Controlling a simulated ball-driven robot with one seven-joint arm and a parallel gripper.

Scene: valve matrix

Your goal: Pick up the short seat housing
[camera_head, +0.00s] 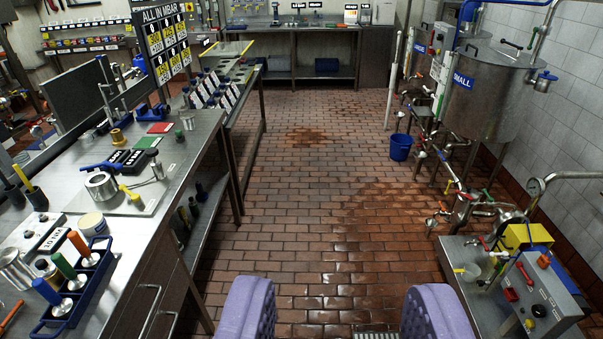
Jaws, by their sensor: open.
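My gripper (343,318) shows at the bottom of the view as two purple fingers, wide apart, with nothing between them. It is over the tiled floor, to the right of the steel workbench (190,140). No part is clearly recognisable as the short seat housing. A short, wide, hollow metal cylinder (101,186) stands on a grey mat on the bench, beside a yellow-handled part. Another metal cylinder (14,268) stands at the bench's near left. I cannot tell which, if either, is the short seat housing.
A blue rack (72,300) with colour-handled tools is on the near bench. A blue bucket (400,147) stands on the floor at right, near the steel tank (490,95) and piping. A low machine stand (510,290) is at lower right. The central aisle is clear, with wet patches.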

